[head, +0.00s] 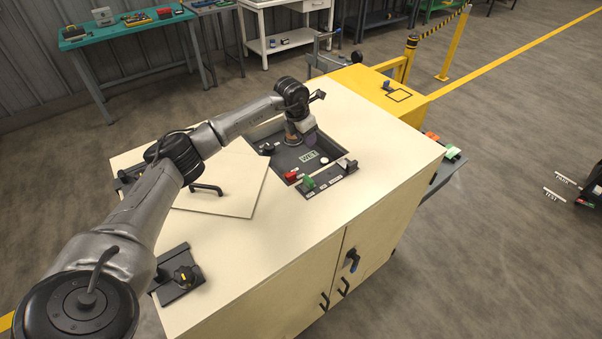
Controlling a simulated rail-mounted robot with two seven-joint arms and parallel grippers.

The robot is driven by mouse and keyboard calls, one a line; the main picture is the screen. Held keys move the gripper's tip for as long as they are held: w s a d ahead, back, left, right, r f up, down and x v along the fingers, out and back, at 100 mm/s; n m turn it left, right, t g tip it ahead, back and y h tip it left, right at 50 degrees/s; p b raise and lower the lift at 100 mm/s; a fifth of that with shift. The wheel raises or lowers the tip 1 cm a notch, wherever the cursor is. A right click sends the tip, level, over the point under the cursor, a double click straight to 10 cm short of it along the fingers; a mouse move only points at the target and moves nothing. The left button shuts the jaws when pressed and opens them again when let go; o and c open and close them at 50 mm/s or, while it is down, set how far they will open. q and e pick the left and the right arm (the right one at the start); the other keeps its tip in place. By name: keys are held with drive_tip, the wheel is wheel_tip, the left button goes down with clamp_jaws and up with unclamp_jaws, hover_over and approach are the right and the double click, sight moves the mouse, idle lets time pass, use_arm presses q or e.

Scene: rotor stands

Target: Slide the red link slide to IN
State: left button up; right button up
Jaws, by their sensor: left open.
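A small red block (291,175), which looks like the red link slide, sits on the near-left edge of the dark recessed panel (268,132) in the cabinet top. Small white labels lie beside it, too small to read, so I cannot tell its setting. A green block (308,182) is just to its right. My left gripper (309,143) points down over the recess, beyond the red block and apart from it. It is open and empty, and its dark fingers are hard to separate from the dark panel. My right gripper is not in view.
The cream cabinet (250,262) has a loose cover with a black handle (206,188) left of the recess. A WET label (309,156), a white button (323,160) and a black lever (347,164) are near the gripper.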

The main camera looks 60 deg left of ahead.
sight(293, 172)
use_arm(q)
drive_tip(key=s+f+g, duration=0.1)
drive_tip(key=f, duration=0.3)
drive_tip(key=s+f+g+b, duration=0.1)
drive_tip(key=s+f, duration=0.1)
drive_tip(key=f, duration=0.2)
drive_tip(key=s+f+g, duration=0.1)
drive_tip(key=f, duration=0.3)
drive_tip(key=shift+s+f, duration=0.2)
drive_tip(key=shift+f, duration=0.1)
drive_tip(key=shift+a+f, duration=0.1)
drive_tip(key=shift+f, duration=0.8)
drive_tip(key=shift+c, duration=0.4)
clamp_jaws()
drive_tip(key=shift+b, duration=0.3)
